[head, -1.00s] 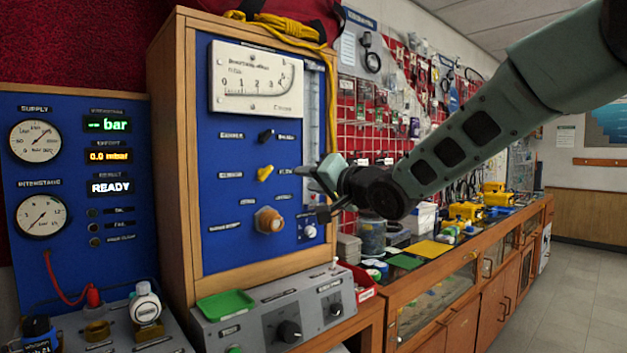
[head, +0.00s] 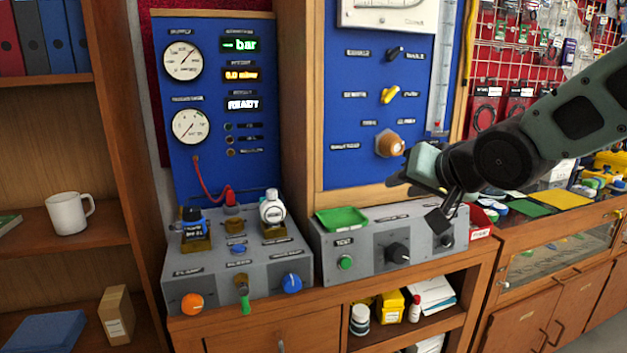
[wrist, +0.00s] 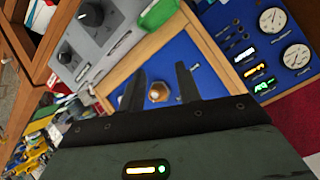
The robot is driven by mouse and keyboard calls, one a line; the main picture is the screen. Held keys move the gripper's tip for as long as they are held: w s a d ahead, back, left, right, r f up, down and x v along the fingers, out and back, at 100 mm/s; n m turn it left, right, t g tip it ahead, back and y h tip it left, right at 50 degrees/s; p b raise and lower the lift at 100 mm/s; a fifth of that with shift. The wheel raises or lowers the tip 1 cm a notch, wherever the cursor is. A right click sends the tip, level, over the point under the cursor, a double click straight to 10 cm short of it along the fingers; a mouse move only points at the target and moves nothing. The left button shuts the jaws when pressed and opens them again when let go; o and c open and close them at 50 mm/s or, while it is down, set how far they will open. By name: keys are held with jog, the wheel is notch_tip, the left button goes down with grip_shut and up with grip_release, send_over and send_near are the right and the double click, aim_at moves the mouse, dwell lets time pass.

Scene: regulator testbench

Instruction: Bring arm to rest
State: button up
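My arm reaches in from the right in the head view. My gripper (head: 420,200) hangs in front of the lower right of the tall blue panel (head: 350,165), near the brass hex knob (head: 389,144). In the wrist view my gripper (wrist: 160,88) has its two dark fingers spread with a clear gap and nothing held. The brass knob (wrist: 158,92) shows in that gap, some way behind the fingers. I cannot see the fingers touching anything.
Below stands a grey control box (head: 375,245) with a green tray (head: 342,218). Left of it is a grey bench unit (head: 240,268) with bottles and knobs, under a gauge panel (head: 212,60). A shelf with a white mug (head: 68,213) stands left; a wooden cabinet (head: 575,250) runs right.

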jog(key=s+a+f+n+g+h, duration=0.1)
jog(key=s+f+n+g, duration=0.2)
jog(key=s, duration=0.7)
jog(key=s+a+f+n+g+h, duration=0.1)
jog(key=s+f+n+g, duration=0.2)
jog(key=s+f, duration=0.3)
jog(key=s+a+f+n+g+h, duration=0.1)
jog(key=s+f+n+g, duration=0.2)
jog(key=s, duration=1)
notch_tip(320, 180, down, 2)
jog(key=shift+s+f+g, duration=0.15)
jog(key=shift+s+g, duration=0.25)
jog(key=shift+g, duration=0.6)
jog(key=shift+d, duration=0.1)
